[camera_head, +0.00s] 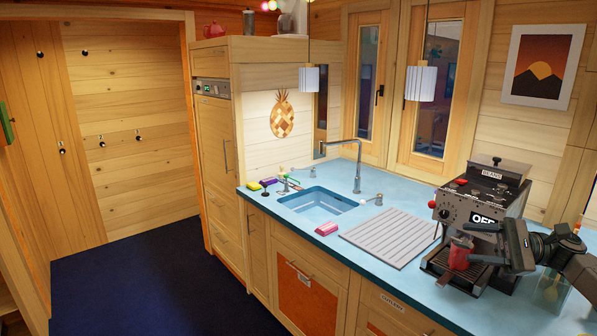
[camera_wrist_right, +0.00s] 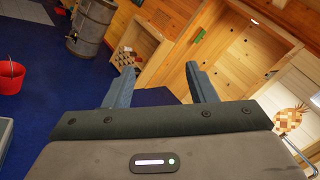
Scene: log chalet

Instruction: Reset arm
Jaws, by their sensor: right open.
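My right gripper (camera_head: 474,243) reaches in from the right, in front of the coffee machine (camera_head: 478,196). In the head view its fingers point left, near a red cup (camera_head: 459,253) at the machine's drip tray. I cannot tell from this view whether they touch the cup. In the right wrist view the gripper (camera_wrist_right: 163,80) has its fingers spread wide, with nothing between them. My left gripper is not in view.
Two pendant lamps hang above. Blue floor (camera_head: 150,280) is clear at left. The wrist view shows a red bucket (camera_wrist_right: 10,76) and a metal drum (camera_wrist_right: 90,25).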

